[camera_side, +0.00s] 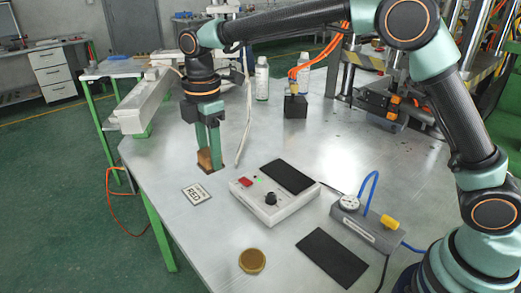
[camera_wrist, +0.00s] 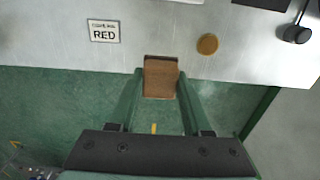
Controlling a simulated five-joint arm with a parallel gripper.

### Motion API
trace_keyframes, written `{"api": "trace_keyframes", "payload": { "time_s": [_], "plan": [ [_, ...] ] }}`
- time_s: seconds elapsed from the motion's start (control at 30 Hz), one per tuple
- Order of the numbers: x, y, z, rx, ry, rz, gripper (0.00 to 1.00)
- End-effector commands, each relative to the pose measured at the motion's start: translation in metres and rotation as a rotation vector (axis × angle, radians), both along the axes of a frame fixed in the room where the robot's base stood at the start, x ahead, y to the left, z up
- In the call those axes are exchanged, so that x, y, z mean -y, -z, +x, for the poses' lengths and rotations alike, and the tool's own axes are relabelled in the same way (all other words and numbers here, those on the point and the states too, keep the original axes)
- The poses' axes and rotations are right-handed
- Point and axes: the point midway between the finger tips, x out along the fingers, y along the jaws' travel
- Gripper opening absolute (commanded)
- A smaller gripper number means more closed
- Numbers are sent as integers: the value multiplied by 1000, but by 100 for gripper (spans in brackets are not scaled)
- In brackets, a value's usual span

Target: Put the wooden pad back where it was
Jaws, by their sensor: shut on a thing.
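The wooden pad (camera_side: 204,159) is a small brown block held between the fingers of my gripper (camera_side: 208,145), at the left part of the metal table. In the wrist view the pad (camera_wrist: 161,80) sits between the two green fingertips of my gripper (camera_wrist: 160,74), which are shut on its sides. The pad is low, close to the tabletop, with a dark patch at its foot. I cannot tell whether it touches the table.
A RED label card (camera_side: 196,193) lies in front of the pad. A white control box (camera_side: 272,203) stands to the right. A round golden disc (camera_side: 252,261) and a black mat (camera_side: 332,257) lie nearer the front. The table's left edge is close to the pad.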

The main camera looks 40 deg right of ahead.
Motion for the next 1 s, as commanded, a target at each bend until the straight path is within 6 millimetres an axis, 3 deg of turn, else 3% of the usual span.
{"api": "trace_keyframes", "payload": {
  "time_s": [0.5,0.87,1.0],
  "plan": [
    [1,123,-1,-5,-1,-2,0],
    [1,154,0,-3,-1,-1,0],
    [1,174,-1,-5,-1,-2,0]
  ]
}}
